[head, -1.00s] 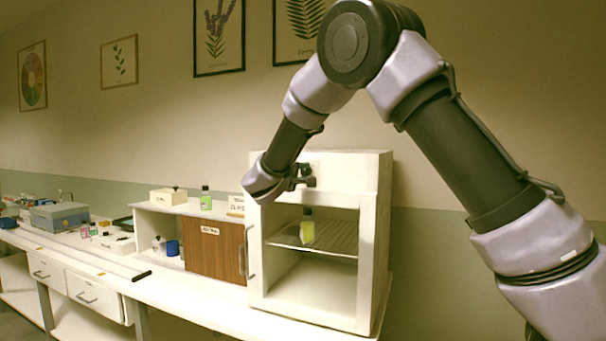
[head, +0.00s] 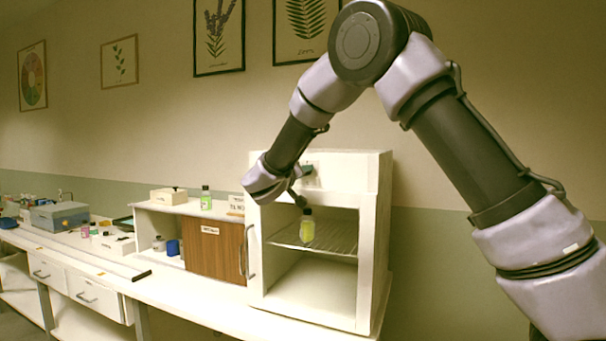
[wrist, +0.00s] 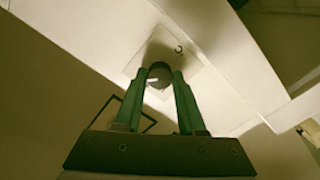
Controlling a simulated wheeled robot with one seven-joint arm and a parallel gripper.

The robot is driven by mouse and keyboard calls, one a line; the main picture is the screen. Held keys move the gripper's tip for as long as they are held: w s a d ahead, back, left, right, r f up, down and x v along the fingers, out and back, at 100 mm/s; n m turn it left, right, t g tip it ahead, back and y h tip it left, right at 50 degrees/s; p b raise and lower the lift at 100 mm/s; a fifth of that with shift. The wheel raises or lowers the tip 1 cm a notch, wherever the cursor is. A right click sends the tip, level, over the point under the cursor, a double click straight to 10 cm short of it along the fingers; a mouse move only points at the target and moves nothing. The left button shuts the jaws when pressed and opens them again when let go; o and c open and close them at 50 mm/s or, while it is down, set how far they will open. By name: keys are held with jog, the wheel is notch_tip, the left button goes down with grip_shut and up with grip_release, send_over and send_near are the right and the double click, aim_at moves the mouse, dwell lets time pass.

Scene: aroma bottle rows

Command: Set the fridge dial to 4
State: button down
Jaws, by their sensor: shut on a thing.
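The fridge (head: 340,175) is a white box with an open front, and its dial panel is on the upper front face. In the wrist view the dial (wrist: 159,72) is a dark round knob with a short white mark on its lower left side. It sits on a pale square plate (wrist: 189,70) with a small dark marking near the far corner. My gripper (wrist: 159,78) has its two green fingers shut on the dial, one on each side. In the head view my gripper (head: 305,172) is at the panel, and my wrist hides the dial. No numbers are readable.
Inside the fridge a yellow-green bottle (head: 307,229) stands on a wire shelf (head: 340,245). A cabinet with a wooden door (head: 216,254) stands left of it, with a green bottle (head: 206,200) on top. A grey-blue box (head: 60,216) and small items lie farther left.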

jog(key=shift+f+m, duration=0.1)
jog(key=shift+m, duration=0.2)
jog(key=c, duration=0.5)
grip_release()
jog(key=shift+s, duration=0.15)
jog(key=v, duration=1)
jog(key=shift+s, duration=0.25)
jog(key=shift+a, duration=0.15)
